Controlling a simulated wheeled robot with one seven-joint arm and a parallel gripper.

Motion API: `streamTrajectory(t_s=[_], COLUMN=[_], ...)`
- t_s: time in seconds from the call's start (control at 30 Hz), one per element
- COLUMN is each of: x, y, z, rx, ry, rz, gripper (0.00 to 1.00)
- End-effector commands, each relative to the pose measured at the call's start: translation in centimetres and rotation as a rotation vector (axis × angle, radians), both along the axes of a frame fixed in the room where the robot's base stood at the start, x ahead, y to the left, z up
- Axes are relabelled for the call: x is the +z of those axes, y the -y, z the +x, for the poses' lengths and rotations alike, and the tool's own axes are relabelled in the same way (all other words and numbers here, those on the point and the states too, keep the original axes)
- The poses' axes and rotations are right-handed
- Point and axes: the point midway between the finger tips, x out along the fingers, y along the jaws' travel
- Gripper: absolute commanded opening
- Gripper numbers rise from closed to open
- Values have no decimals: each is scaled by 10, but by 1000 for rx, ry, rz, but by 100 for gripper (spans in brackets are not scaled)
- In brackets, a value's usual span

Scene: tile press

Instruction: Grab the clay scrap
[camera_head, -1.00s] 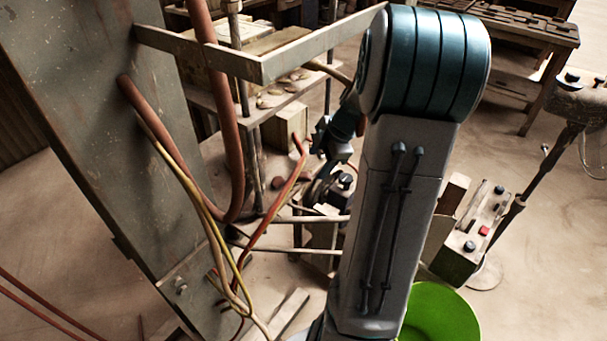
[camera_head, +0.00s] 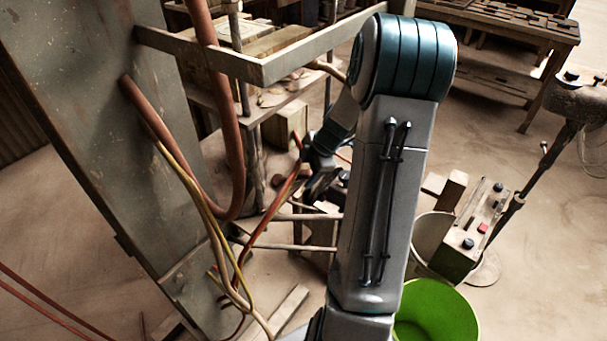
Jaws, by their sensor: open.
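Several small pale lumps (camera_head: 272,97) lie on the shelf of the press, behind its front bar. I cannot tell whether one of them is the clay scrap, and I cannot pick it out with certainty elsewhere. My gripper (camera_head: 318,186) is low beside the press, to the right of the red hose. It is small and dark in the picture, partly hidden by my arm, and its jaws are open. I see nothing held between them.
The press frame (camera_head: 300,52) and hanging hoses (camera_head: 238,165) stand close left of my gripper. A green bucket (camera_head: 460,322) is on the floor at right. Behind it stands a control box (camera_head: 465,245) with a red button. A wooden bench (camera_head: 505,25) is at the back right.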

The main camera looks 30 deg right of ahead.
Motion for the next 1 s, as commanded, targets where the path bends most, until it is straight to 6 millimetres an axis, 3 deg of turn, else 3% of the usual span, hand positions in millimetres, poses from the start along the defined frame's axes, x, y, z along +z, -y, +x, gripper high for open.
streamTrajectory(t_s=[0.03, 0.2, 0.67, 0.77, 1.0], x=[0, 0, 1, 4, 37], y=[0, 0, 1, 2, 2], z=[0, 0, -1, -3, -3], rx=[0, 0, -1, -1, -1], ry=[0, 0, -1, 0, 3], rz=[0, 0, 0, -1, -3], gripper=[56, 9, 8, 0, 0])
